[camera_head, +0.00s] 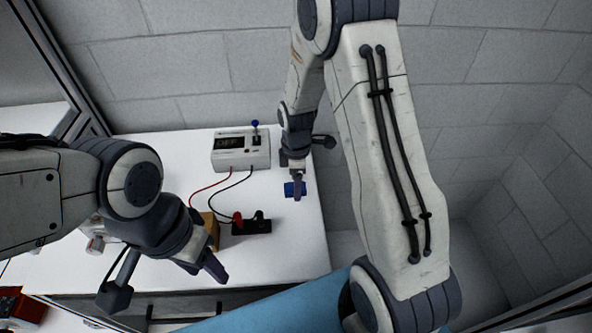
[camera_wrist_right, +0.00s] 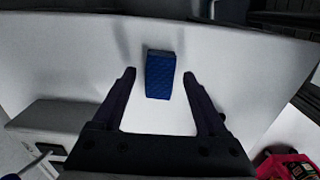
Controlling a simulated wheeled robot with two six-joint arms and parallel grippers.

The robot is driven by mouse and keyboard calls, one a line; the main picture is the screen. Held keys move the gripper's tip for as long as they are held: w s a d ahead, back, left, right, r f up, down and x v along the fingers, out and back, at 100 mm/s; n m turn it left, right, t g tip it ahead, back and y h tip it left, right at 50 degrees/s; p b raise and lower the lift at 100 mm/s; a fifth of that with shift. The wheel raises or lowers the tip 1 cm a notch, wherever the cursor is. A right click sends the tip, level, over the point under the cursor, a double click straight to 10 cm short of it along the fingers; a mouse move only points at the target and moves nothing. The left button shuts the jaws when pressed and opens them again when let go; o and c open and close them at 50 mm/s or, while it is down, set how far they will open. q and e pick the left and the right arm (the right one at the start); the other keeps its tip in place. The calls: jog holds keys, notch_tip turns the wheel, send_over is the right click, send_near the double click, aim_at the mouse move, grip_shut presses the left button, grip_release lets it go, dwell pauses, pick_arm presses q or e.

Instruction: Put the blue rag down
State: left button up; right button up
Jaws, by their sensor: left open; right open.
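The blue rag (camera_head: 293,189) is a small, dark blue, folded block on the white table, near its right edge. In the right wrist view the rag (camera_wrist_right: 160,75) lies flat on the white surface, just beyond and between the fingertips. My right gripper (camera_wrist_right: 158,78) is open, with a gap on both sides of the rag. In the head view the right gripper (camera_head: 297,180) is above the rag and partly covers it. My left gripper (camera_head: 212,268) hangs over the front of the table, with nothing seen in it.
A grey meter box (camera_head: 240,150) with a display stands at the back of the white table (camera_head: 300,240). Red and black leads run from it to a black terminal block (camera_head: 251,226). A tan block (camera_head: 208,228) is partly hidden behind my left gripper. A red item (camera_wrist_right: 285,166) shows at the lower right of the wrist view.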

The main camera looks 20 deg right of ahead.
notch_tip(320, 180, up, 11)
jog(key=b, duration=0.2)
jog(key=s+a+r+m, duration=0.4)
jog(key=s+a+r, duration=0.1)
jog(key=s+a, duration=0.7)
jog(key=s+a+m+y, duration=0.1)
jog(key=s+a+m, duration=0.1)
jog(key=s, duration=0.9)
jog(key=shift+s+a+m, duration=0.15)
jog(key=shift+s+m, duration=0.2)
jog(key=shift+m, duration=0.45)
